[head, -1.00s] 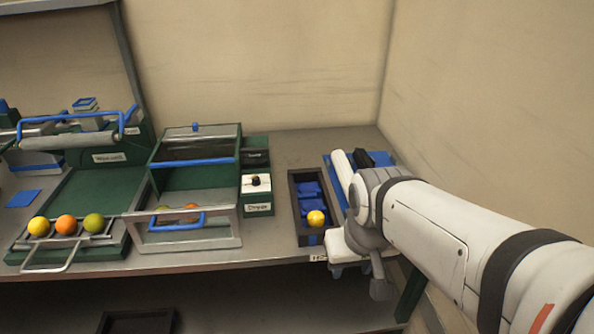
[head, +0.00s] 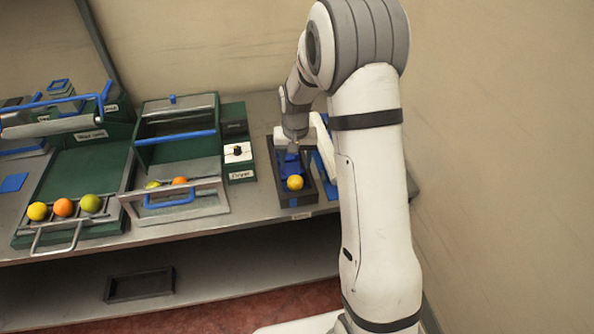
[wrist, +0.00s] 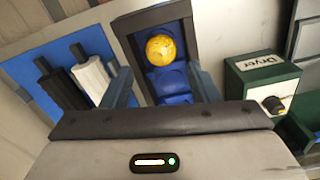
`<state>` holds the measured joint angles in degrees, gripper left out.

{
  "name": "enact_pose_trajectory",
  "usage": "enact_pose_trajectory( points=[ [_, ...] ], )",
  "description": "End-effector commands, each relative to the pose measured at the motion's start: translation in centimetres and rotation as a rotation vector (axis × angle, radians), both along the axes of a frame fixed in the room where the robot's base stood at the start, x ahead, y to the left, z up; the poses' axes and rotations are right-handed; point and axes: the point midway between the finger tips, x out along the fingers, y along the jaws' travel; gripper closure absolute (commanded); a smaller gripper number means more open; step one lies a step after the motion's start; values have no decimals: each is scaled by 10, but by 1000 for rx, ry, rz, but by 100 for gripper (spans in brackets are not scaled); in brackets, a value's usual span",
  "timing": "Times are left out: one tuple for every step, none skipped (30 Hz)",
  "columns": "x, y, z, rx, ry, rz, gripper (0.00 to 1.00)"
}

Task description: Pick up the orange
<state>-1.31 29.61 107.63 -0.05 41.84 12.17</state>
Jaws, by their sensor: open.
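A yellow-orange fruit (head: 295,183) sits at the near end of a dark tray (head: 308,200) with blue pads. The same fruit (wrist: 163,49) shows between the finger lines in the wrist view, beyond my fingertips and apart from them. My gripper (wrist: 165,88) is open and empty, over the tray; in the head view my wrist partly hides it and the tray's far end. An orange-coloured fruit (head: 63,207) rests on the left rack between a yellow fruit (head: 37,211) and a green one (head: 90,203). Another orange-coloured fruit (head: 180,181) shows behind a clear front.
The green dryer box (wrist: 262,76) stands beside the tray, with a knob on its front. A blue mat with a black and a white tool (wrist: 92,78) lies on the tray's other side. The clear-fronted bin (head: 175,205) has a blue handle. A wall is at the right.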

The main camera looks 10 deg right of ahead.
Motion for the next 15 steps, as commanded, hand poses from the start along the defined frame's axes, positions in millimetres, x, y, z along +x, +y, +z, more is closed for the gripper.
enact_pose_trajectory(
  points=[
    [6, 0, -5, 0, 9, -6, 45],
    [8, 0, -8, 0, 10, -9, 45],
    [11, 0, -13, 1, 13, -12, 45],
    [12, 0, -15, 0, 14, -13, 45],
    [13, 0, -17, 0, 15, -14, 45],
    [14, 0, -21, 0, 17, -15, 45],
    [14, 0, -24, 1, 18, -16, 45],
    [15, 0, -27, 1, 19, -16, 45],
    [15, 0, -32, 1, 19, -16, 45],
    [14, 0, -36, 0, 19, -16, 45],
    [14, 0, -39, 0, 20, -16, 45],
    [14, 0, -43, 1, 19, -15, 45],
    [14, 0, -46, 1, 18, -15, 45],
    [14, 0, -49, 0, 19, -15, 45],
    [14, 0, -52, 0, 19, -15, 45]
  ],
)
